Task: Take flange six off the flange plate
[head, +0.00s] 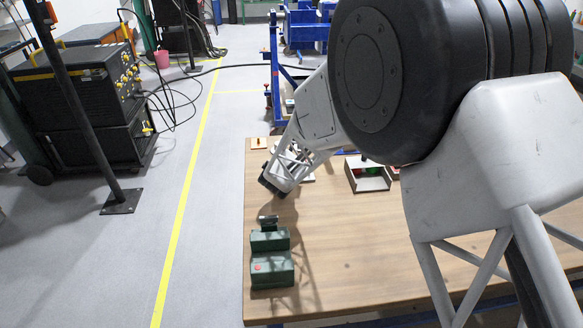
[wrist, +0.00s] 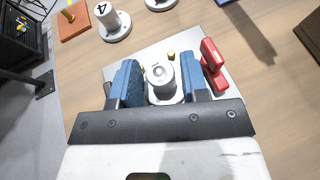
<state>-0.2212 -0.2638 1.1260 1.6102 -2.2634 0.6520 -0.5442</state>
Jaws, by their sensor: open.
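In the wrist view my gripper (wrist: 161,74) has its two blue fingers apart. A pale grey upright flange (wrist: 160,88) with a round top stands between them on a light grey plate (wrist: 192,48). I cannot read a number on this flange, and its lower part is partly hidden by the gripper. Narrow gaps seem to show on both sides of it, but I cannot tell whether a finger touches it. Small yellow pins (wrist: 171,55) stand behind it on the plate.
A red clamp-like part (wrist: 213,65) is close to the right finger. Beyond the plate, a white flange marked 4 (wrist: 110,22) stands near an orange block (wrist: 73,20). A green box (head: 272,270) is at the table's near left; an open tray (head: 370,184) is farther back. Bare table lies between.

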